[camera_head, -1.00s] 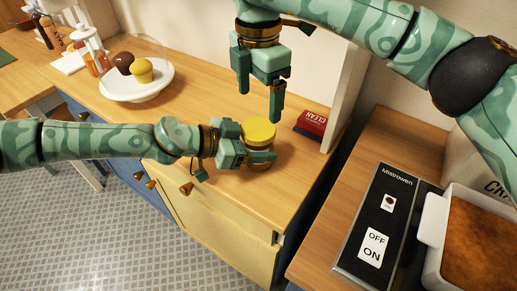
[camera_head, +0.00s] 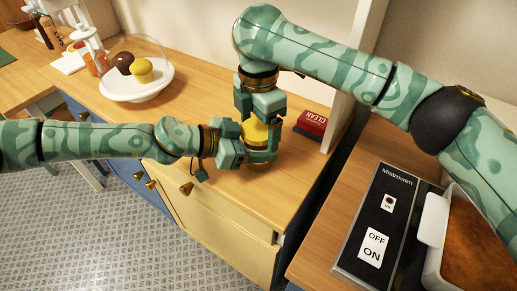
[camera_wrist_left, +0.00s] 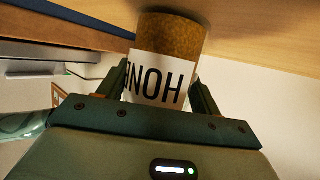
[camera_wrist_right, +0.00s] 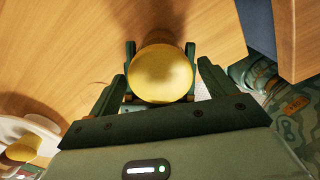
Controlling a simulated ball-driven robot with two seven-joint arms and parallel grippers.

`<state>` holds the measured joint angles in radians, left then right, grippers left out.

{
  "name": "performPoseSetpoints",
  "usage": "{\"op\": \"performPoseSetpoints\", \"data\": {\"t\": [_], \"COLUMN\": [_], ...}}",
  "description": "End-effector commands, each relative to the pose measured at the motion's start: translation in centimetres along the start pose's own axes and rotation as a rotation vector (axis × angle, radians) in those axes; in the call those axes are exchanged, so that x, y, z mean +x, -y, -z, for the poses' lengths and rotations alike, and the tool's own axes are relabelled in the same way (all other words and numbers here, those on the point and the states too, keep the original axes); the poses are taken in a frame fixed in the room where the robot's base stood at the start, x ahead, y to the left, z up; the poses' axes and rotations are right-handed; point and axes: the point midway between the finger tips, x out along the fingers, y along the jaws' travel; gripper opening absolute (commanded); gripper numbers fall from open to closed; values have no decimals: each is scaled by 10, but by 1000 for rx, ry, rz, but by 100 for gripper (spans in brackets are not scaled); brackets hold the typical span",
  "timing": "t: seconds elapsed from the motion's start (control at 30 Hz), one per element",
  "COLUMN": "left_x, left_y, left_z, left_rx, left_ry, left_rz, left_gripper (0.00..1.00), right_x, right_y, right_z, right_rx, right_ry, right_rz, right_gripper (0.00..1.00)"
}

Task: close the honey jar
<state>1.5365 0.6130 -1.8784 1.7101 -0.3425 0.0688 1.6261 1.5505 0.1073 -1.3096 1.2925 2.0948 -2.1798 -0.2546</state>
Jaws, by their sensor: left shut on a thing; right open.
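The honey jar stands upright on the wooden counter, its yellow lid (camera_head: 256,131) on top in the head view. My left gripper (camera_head: 257,153) is shut around the jar's side. The left wrist view shows the jar's white label (camera_wrist_left: 163,80) between those fingers; the jar's top end is hidden there. My right gripper (camera_head: 259,122) is above the jar, pointing down, with its open fingers on either side of the lid. In the right wrist view the round lid (camera_wrist_right: 161,74) lies between the open fingers, with gaps at both sides. Whether the lid is tight cannot be told.
A red box marked CLEAN (camera_head: 311,123) lies right of the jar by a white upright panel (camera_head: 354,75). A white plate (camera_head: 117,90) with two cupcakes stands at the left. The counter's front edge is close to the jar. A black switch panel (camera_head: 376,230) is at the right.

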Motion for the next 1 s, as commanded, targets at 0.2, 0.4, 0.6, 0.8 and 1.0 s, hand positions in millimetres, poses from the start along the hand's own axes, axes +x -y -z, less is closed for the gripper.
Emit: {"op": "performPoseSetpoints", "data": {"t": [0.2, 0.4, 0.6, 0.8, 1.0], "left_x": [0, 0, 0, 0, 0], "left_y": [0, 0, 0, 0, 0], "left_z": [0, 0, 0, 0, 0], "left_rx": [0, 0, 0, 0, 0], "left_ry": [-1, -1, -1, -1, -1], "left_rz": [0, 0, 0, -1, -1], "left_gripper": [1, 1, 1, 1, 1], "right_x": [1, 1, 0, 0, 0], "right_y": [0, 0, 0, 0, 0], "right_z": [0, 0, 0, 0, 0], "right_rx": [0, 0, 23, 153, 152], "right_ry": [0, 0, 1, 0, 0], "right_rz": [-1, -1, -1, -1, -1], "right_gripper": [84, 45, 38, 38, 91]}}
